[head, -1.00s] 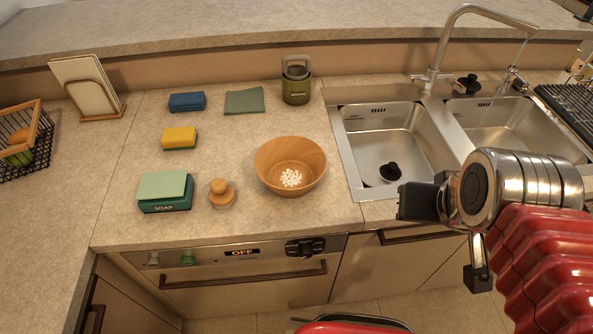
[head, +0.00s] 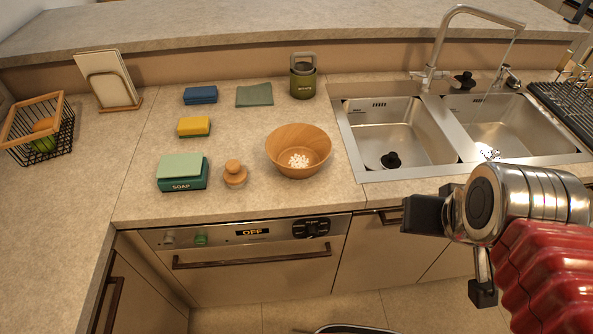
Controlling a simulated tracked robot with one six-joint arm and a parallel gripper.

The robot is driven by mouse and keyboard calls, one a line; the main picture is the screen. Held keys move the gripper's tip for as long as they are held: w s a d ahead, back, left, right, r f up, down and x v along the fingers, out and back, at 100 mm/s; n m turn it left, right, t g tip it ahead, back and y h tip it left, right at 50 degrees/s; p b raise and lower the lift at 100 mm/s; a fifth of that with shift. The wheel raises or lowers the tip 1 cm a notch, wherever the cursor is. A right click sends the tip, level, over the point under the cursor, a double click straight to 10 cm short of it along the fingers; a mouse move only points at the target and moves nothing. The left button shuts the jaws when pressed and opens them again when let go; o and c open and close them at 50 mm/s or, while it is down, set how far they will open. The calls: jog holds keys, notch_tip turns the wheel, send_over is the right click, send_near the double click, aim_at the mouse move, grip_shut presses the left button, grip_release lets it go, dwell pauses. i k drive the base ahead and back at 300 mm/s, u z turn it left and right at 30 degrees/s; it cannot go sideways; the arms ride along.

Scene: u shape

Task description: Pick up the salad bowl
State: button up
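The salad bowl (head: 284,143) is a round wooden bowl on the counter, just left of the sink. Small white pieces (head: 299,160) lie in its bottom. My gripper (head: 452,252) is at the lower right, in front of the counter and well to the right of the bowl. Its two dark fingers stand wide apart with nothing between them.
A wooden-knobbed brush (head: 235,175) and a green soap box (head: 182,173) stand left of the bowl. A green canister (head: 303,77) is behind it. The double sink (head: 352,136) and its tall faucet (head: 430,70) are to the right. A wire basket (head: 40,130) is far left.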

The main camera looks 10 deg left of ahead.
aim_at(298, 150)
jog(key=k, duration=1.45)
jog(key=u, duration=1.05)
jog(key=i, duration=1.65)
